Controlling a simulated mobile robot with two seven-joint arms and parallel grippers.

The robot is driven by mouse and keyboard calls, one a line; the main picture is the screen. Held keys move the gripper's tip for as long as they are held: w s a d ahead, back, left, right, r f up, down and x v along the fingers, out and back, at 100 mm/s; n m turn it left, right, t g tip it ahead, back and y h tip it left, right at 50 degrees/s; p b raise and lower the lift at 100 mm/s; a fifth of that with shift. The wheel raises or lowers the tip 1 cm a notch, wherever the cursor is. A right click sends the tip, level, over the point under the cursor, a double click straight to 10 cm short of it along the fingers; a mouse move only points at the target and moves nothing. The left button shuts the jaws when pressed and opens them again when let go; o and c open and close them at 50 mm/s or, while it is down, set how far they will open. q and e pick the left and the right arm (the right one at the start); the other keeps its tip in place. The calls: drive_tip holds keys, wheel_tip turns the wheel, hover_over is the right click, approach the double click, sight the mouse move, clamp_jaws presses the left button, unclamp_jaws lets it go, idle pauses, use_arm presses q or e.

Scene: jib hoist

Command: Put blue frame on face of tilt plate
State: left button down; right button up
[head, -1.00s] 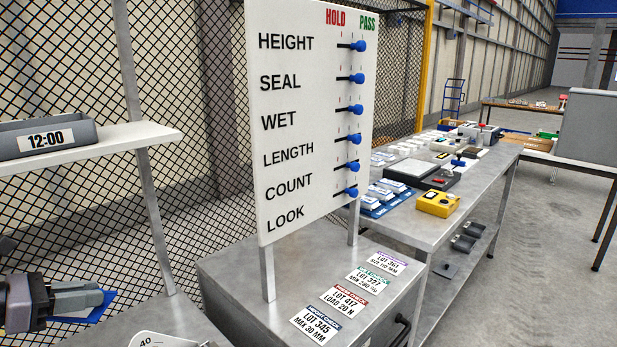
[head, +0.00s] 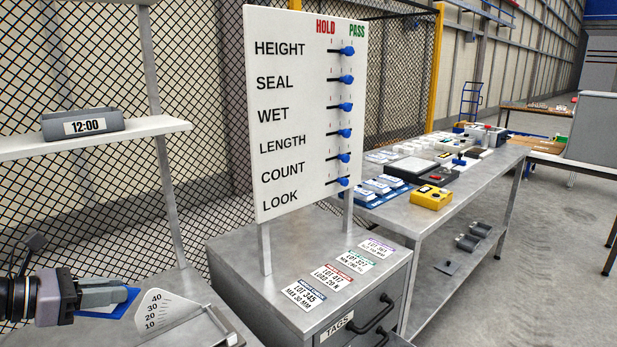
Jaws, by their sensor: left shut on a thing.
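My left gripper (head: 118,293) reaches in at the lower left and is shut on a flat blue thing, which looks like the blue frame (head: 132,301). The fingers cover much of it, so its full outline is hidden. It is held just left of a white angle scale (head: 165,309) marked 10 to 40. The scale appears to belong to the tilt plate, whose grey metal edge (head: 216,322) shows at the bottom of the view. The plate's face is not clearly seen. My right gripper is not in view.
A white board (head: 305,120) with several blue sliders, all toward PASS, stands on a tag cabinet (head: 235,250). A shelf (head: 90,140) holds a grey 12:00 clock (head: 84,122). A long metal bench (head: 420,222) with several items runs to the back right.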

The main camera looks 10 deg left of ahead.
sight(106, 314)
use_arm(q)
drive_tip(key=shift+n+y, duration=0.4)
drive_tip(key=shift+y, duration=0.1)
drive_tip(key=f, duration=0.4)
drive_tip(key=shift+s+d, duration=0.3)
drive_tip(key=shift+s, duration=0.1)
drive_tip(key=s+d+f+n+t+y, duration=0.1)
drive_tip(key=s+d+n+y, duration=0.1)
drive_tip(key=d, duration=0.7)
drive_tip(key=s+d+f+n+t+y, duration=0.1)
drive_tip(key=d+n+y, duration=0.3)
drive_tip(key=d, duration=0.6)
drive_tip(key=shift+s+d+n+t+y, duration=0.2)
drive_tip(key=shift+s+n+t+y, duration=0.15)
drive_tip(key=shift+s+y, duration=0.3)
